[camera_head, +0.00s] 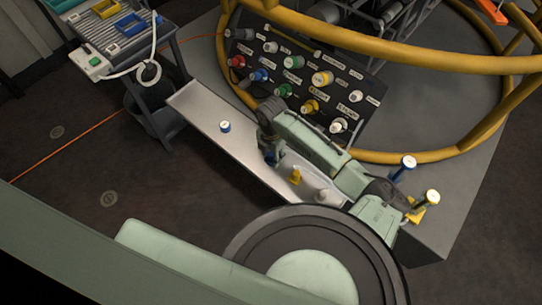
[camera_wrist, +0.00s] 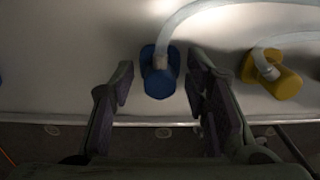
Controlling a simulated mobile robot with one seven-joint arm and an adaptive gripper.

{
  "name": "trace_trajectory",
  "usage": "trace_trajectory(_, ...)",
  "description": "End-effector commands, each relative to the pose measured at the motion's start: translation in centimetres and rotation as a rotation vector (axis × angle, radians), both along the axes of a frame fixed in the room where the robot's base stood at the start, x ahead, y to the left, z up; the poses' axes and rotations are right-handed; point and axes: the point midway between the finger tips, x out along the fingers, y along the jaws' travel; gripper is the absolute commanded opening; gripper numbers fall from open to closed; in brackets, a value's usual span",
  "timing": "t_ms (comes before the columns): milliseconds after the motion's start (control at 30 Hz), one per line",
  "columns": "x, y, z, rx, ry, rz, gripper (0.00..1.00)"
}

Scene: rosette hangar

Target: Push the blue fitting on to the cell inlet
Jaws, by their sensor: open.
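In the wrist view the blue fitting (camera_wrist: 160,82), with a pale hose on it, sits on the light shelf between the two fingers of my gripper (camera_wrist: 158,88). The fingers are open, with a gap on each side of the fitting. In the head view my gripper (camera_head: 271,155) is low over the shelf, and the blue fitting is mostly hidden by it. The dark panel (camera_head: 305,75) behind has several coloured ports, one of them blue (camera_head: 260,75). Its labels are too small to read, so I cannot tell which port is the cell inlet.
A yellow fitting (camera_head: 295,176) and a pale fitting (camera_head: 321,195) stand on the shelf (camera_head: 200,104) to the right. A blue and white cylinder (camera_head: 225,127) stands left. Thick yellow rails (camera_head: 365,47) curve around the panel. A cart (camera_head: 110,45) is at the upper left.

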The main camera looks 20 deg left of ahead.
Motion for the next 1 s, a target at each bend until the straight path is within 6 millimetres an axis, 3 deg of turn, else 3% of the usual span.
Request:
trace_trajectory(900,0.01,0.0,0.0,0.0,0.0,0.0,0.42)
trace_trajectory(1000,0.01,0.0,0.01,0.0,0.0,0.0,0.36)
